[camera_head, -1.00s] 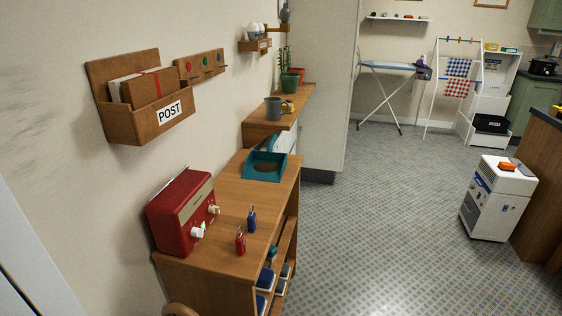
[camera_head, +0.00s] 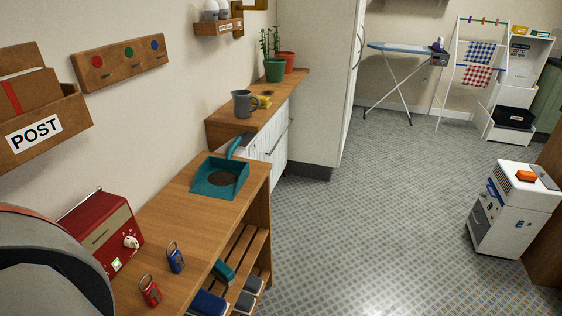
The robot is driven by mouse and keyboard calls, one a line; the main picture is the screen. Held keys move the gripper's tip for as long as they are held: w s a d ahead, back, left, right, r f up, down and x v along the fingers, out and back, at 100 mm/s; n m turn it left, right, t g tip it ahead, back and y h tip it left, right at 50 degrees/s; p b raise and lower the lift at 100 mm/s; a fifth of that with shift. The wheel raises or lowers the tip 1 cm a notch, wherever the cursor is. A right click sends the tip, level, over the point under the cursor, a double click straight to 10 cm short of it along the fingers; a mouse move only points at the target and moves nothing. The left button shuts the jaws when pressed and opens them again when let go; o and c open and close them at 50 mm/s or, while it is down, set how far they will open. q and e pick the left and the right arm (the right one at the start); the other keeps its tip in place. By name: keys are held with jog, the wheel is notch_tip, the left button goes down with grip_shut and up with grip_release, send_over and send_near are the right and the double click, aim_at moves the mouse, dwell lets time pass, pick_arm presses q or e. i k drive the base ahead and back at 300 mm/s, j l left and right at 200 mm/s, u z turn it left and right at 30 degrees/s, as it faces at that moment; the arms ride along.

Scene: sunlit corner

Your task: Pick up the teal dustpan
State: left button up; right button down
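The teal dustpan (camera_head: 238,190) lies on the far end of the wooden shelf unit's top (camera_head: 180,218), with a dark brown patch in its pan. Its handle (camera_head: 236,146) points away, toward the higher wooden counter behind. A rounded grey and black part (camera_head: 40,265) at the lower left looks like part of my own arm. It is well short of the dustpan, and no fingertips show. Neither my left nor my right gripper is in view.
A red radio (camera_head: 100,235) and red (camera_head: 150,291) and blue (camera_head: 175,258) padlocks stand on the nearer part of the top. A grey mug (camera_head: 243,104) and potted plants stand on the farther counter. A white wheeled unit (camera_head: 512,210) is at right. The floor (camera_head: 370,220) between is clear.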

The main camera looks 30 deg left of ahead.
aim_at(221, 178)
jog(key=i+l+u, duration=0.1)
jog(key=i, duration=0.3)
jog(key=i+l+u, duration=0.15)
jog(key=i, duration=0.3)
jog(key=i+l+u, duration=0.1)
jog(key=i, duration=0.3)
jog(key=i+l+u, duration=0.15)
jog(key=u, duration=0.25)
jog(key=i+l+u, duration=0.35)
jog(key=l+u, duration=0.2)
jog(key=u, duration=0.2)
jog(key=i, duration=0.05)
